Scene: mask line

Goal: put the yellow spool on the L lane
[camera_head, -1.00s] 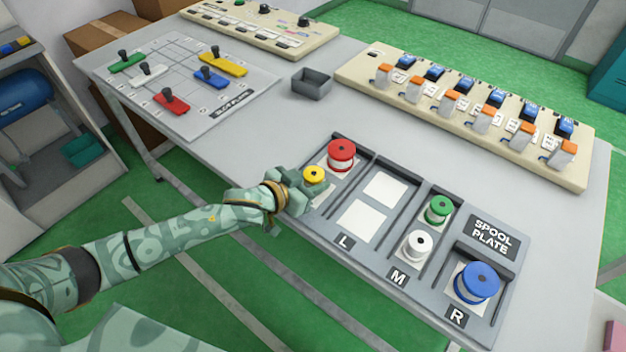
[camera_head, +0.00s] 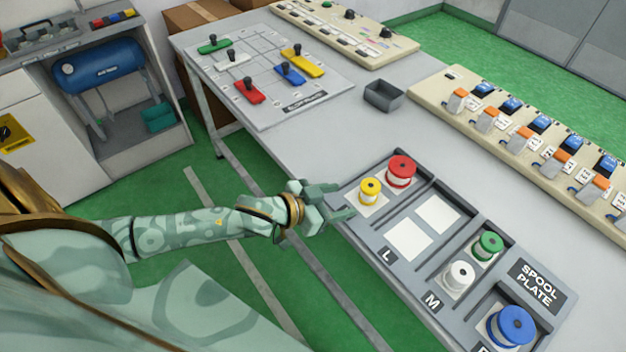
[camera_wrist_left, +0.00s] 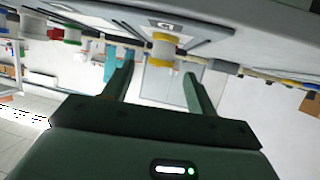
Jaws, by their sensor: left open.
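The yellow spool (camera_head: 370,192) stands upright on a pale pad in the leftmost lane of the grey spool plate (camera_head: 455,228), in front of the red spool (camera_head: 401,171). The L label (camera_head: 386,254) sits at the near end of the neighbouring lane, whose two white pads (camera_head: 408,240) are bare. My left gripper (camera_head: 339,201) is open and empty at the plate's near edge, left of the yellow spool and apart from it. In the left wrist view the yellow spool (camera_wrist_left: 163,48) shows ahead, between the open fingers (camera_wrist_left: 157,88). My right gripper is not in view.
A green spool (camera_head: 487,246) and a white spool (camera_head: 459,276) stand in the M lane, a blue spool (camera_head: 511,326) at the right. A small dark tray (camera_head: 383,95) and a switch panel (camera_head: 540,140) lie behind. The tabletop between is clear.

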